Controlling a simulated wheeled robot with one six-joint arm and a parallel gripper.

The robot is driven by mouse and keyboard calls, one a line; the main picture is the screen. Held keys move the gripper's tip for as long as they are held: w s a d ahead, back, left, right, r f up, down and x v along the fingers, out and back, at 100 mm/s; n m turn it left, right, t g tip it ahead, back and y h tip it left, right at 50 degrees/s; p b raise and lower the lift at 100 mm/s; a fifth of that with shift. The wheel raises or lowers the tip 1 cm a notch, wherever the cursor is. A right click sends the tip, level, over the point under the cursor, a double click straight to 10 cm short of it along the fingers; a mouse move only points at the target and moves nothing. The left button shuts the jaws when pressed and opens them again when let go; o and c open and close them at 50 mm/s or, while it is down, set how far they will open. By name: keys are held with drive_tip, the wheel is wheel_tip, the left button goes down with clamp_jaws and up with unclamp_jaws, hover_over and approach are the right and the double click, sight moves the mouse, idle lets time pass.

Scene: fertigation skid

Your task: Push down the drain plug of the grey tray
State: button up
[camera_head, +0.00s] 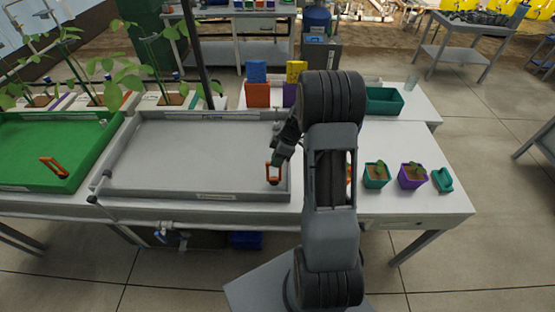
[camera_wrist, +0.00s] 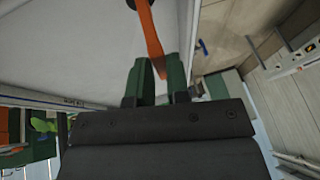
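The grey tray (camera_head: 190,150) lies on the white bench at centre left in the head view. Its orange drain plug handle (camera_head: 273,176) stands near the tray's right front corner, just below my gripper (camera_head: 280,157). In the wrist view, the orange handle (camera_wrist: 150,35) runs from a dark round base at the top down to my green fingertips (camera_wrist: 160,75). The fingers show a narrow gap in line with the handle's end. Whether they grip it, touch it or are just above it cannot be told. The plug's seat is mostly hidden.
A green tray (camera_head: 45,140) with its own orange handle (camera_head: 54,168) is on the left. Potted seedlings in a teal pot (camera_head: 376,178) and a purple pot (camera_head: 412,178) stand on the right. Coloured boxes (camera_head: 258,92) and a green bin (camera_head: 384,101) are behind.

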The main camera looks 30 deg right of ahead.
sight(277, 178)
clamp_jaws()
drive_tip(key=shift+f, duration=0.1)
wheel_tip(277, 178, down, 4)
drive_tip(key=b, duration=0.4)
drive_tip(key=shift+s+r+b, duration=0.1)
drive_tip(key=shift+r+b, duration=0.1)
drive_tip(key=shift+b, duration=0.1)
drive_tip(key=shift+r, duration=0.1)
drive_tip(key=o, duration=0.6)
unclamp_jaws()
drive_tip(key=shift+c, duration=0.2)
drive_tip(key=shift+d+r, duration=0.25)
drive_tip(key=shift+r, duration=0.3)
drive_tip(key=b+v, duration=0.1)
drive_tip(key=v, duration=1.1)
drive_tip(key=shift+r, duration=0.3)
